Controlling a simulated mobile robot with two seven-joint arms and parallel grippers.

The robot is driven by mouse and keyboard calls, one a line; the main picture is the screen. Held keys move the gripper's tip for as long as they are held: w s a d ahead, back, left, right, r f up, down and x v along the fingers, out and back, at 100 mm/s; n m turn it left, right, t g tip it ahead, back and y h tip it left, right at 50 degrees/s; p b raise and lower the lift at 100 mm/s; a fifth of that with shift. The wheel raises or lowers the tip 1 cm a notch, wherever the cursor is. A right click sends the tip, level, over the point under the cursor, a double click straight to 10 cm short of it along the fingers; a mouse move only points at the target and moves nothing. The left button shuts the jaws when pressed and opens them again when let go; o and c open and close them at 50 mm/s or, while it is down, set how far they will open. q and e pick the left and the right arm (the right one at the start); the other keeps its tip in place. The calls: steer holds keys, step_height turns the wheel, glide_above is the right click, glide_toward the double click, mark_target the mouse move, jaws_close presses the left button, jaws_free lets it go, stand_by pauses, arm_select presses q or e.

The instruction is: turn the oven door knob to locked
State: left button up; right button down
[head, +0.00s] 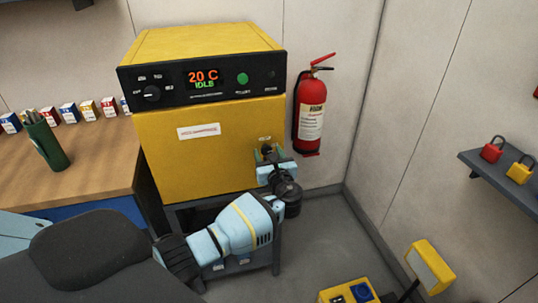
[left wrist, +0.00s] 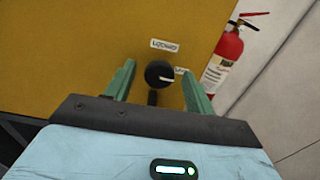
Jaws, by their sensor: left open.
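The yellow oven (head: 165,140) stands on a dark stand, with its front facing me. Its door knob (left wrist: 159,74) is round and black, with a white mark pointing right. A white label reading LOCKED (left wrist: 165,45) is above the knob, and a second label (left wrist: 181,70) to its right is partly hidden by a finger. My left gripper (left wrist: 157,84) is open, with one green finger on each side of the knob; contact cannot be told. In the head view my left gripper (head: 268,158) is at the lower right of the oven door and mostly hides the knob. My right gripper is not in view.
The oven panel (head: 215,82) reads 20 C and IDLE. A red fire extinguisher (head: 311,112) hangs on the wall close right of the oven. A wooden bench (head: 80,170) with a green cup (head: 46,143) and small boxes is left. A shelf (head: 500,183) with padlocks is right.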

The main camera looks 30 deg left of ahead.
arm_select(q)
steer(key=c, duration=0.9)
steer(key=shift+c, duration=0.2)
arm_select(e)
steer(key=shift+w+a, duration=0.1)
